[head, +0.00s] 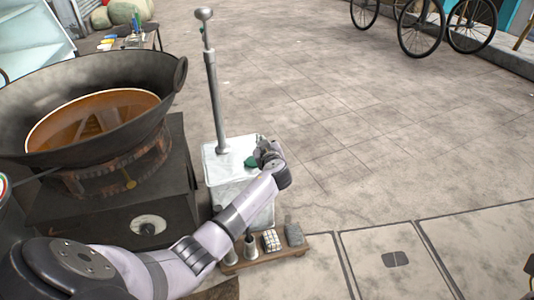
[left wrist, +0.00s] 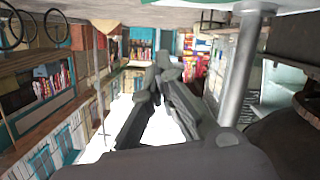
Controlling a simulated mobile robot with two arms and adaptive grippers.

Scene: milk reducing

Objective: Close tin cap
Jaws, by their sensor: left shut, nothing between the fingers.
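A silvery square tin (head: 222,170) stands right of the stove, with a tall metal rod rising from its top. A small green piece (head: 250,162) shows on the tin's top beside my left gripper; I cannot tell if it is the cap. My left gripper (head: 265,150) is shut and empty over the right side of the tin's top, and my arm hides the tin's front. In the left wrist view my shut fingers (left wrist: 160,80) point away from the camera, with the rod (left wrist: 240,65) to their right. A dark part (head: 529,265) at the right edge may be my right gripper.
A large wok (head: 60,80) with orange-brown liquid sits on the dark stove (head: 110,215) at the left. A wooden tray (head: 300,245) with small items stands in front of the tin. The paved floor (head: 400,140) to the right is open.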

